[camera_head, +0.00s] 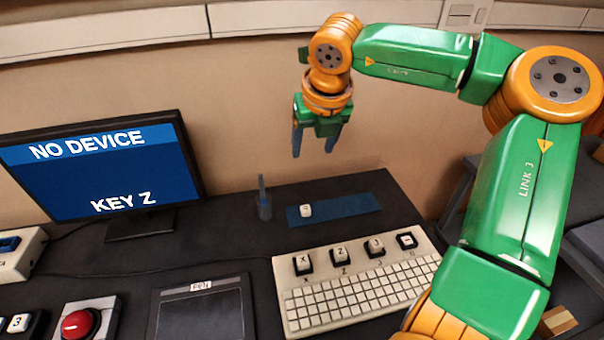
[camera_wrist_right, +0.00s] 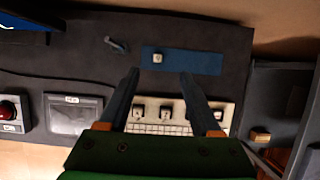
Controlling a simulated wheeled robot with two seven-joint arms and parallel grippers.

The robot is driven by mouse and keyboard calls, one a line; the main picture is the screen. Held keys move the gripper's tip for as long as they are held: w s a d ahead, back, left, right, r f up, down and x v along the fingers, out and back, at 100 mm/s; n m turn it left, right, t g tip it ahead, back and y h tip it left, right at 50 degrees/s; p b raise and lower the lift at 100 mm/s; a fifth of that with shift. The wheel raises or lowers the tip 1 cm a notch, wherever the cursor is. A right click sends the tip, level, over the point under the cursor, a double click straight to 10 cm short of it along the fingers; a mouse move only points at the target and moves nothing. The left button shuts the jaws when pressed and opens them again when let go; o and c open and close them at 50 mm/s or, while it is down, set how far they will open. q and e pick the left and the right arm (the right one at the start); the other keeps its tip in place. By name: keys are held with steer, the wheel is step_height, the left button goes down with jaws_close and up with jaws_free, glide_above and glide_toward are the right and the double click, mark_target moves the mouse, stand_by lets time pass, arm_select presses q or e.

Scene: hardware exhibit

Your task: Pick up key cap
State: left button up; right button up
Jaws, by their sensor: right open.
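A single white key cap (camera_head: 305,210) sits on the left part of a blue mat (camera_head: 350,208) at the back of the dark desk. In the right wrist view the key cap (camera_wrist_right: 158,58) lies on the mat (camera_wrist_right: 205,63), ahead of and between the fingers. My right gripper (camera_head: 314,150) hangs well above the mat, pointing down, open and empty. Its two fingers also show apart in the right wrist view (camera_wrist_right: 160,80). My left gripper is out of view.
A white keyboard (camera_head: 360,292) with several raised black-based keys stands in front of the mat. A dark pen holder (camera_head: 264,205) is just left of the mat. A monitor (camera_head: 100,172) reads "NO DEVICE" and "KEY Z". A pen tablet (camera_head: 200,312) and red button (camera_head: 80,323) are front left.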

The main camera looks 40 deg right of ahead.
steer(key=b, duration=1.2)
glide_toward(306, 208)
step_height(306, 208, down, 2)
steer(key=shift+f, duration=0.15)
steer(key=shift+w+f, duration=0.1)
steer(key=shift+f, duration=0.1)
steer(key=x, duration=0.4)
steer(key=p+x, duration=0.1)
steer(key=x, duration=0.1)
steer(key=shift+w+d+r, duration=0.15)
steer(key=shift+w+d, duration=0.05)
steer(key=shift+w, duration=0.2)
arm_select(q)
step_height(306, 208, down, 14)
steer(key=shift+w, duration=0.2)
arm_select(e)
jaws_close()
